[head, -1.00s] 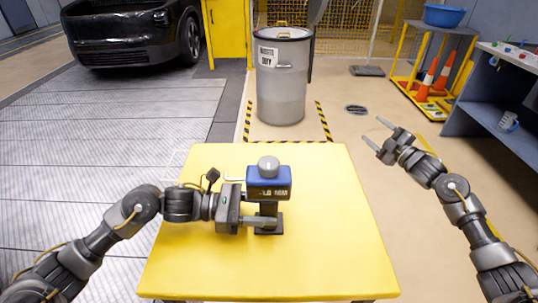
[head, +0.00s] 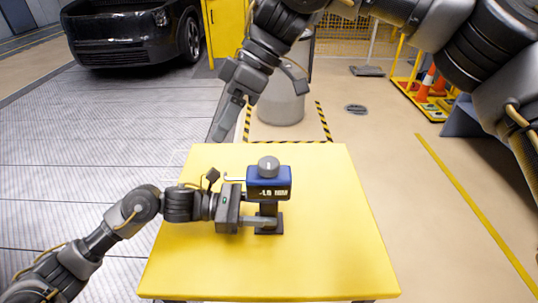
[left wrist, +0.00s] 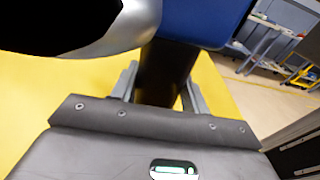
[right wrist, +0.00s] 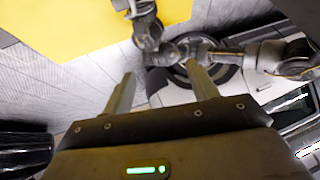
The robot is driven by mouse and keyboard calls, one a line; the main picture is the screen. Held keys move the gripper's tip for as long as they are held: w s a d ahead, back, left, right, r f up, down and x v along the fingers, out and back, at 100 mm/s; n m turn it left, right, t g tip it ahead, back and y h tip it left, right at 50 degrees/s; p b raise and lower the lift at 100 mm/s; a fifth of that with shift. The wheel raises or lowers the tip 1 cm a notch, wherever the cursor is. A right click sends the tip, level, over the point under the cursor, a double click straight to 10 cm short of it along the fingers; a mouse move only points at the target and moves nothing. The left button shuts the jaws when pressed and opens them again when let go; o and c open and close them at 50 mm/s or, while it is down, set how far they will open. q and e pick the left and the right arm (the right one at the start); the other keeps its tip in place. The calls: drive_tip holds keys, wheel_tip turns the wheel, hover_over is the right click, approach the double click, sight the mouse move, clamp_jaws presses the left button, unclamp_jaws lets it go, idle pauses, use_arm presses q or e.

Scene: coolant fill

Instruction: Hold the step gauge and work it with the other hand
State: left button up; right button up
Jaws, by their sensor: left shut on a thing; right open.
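The step gauge (head: 268,190) stands upright on the yellow table. The digits are too small to read surely. My left gripper (head: 262,222) is shut on the post below the head. The left wrist view shows the post (left wrist: 165,75) between its fingers. My right gripper (head: 258,115) is open and empty beyond the table's far edge, up and left of the gauge. Its spread fingers also show in the right wrist view (right wrist: 160,88).
The yellow table (head: 330,240) is otherwise clear. A grey bin (head: 282,108) stands beyond it, inside striped floor tape and partly hidden by my right arm. A black vehicle (head: 130,35) stands at the far left.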

sight(269, 162)
drive_tip(key=s+d+r+m+t+h, duration=0.3)
drive_tip(key=d+r+m+h, duration=0.25)
drive_tip(key=d+m, duration=0.35)
drive_tip(key=shift+m+h, duration=0.3)
drive_tip(key=shift+h, duration=0.05)
drive_tip(key=f, duration=0.4)
drive_tip(key=a+f, duration=0.1)
drive_tip(key=f, duration=0.7)
drive_tip(key=shift+w+a+f, duration=0.1)
drive_tip(key=shift+w+a, duration=0.05)
drive_tip(key=shift+w, duration=0.15)
drive_tip(key=c, duration=1)
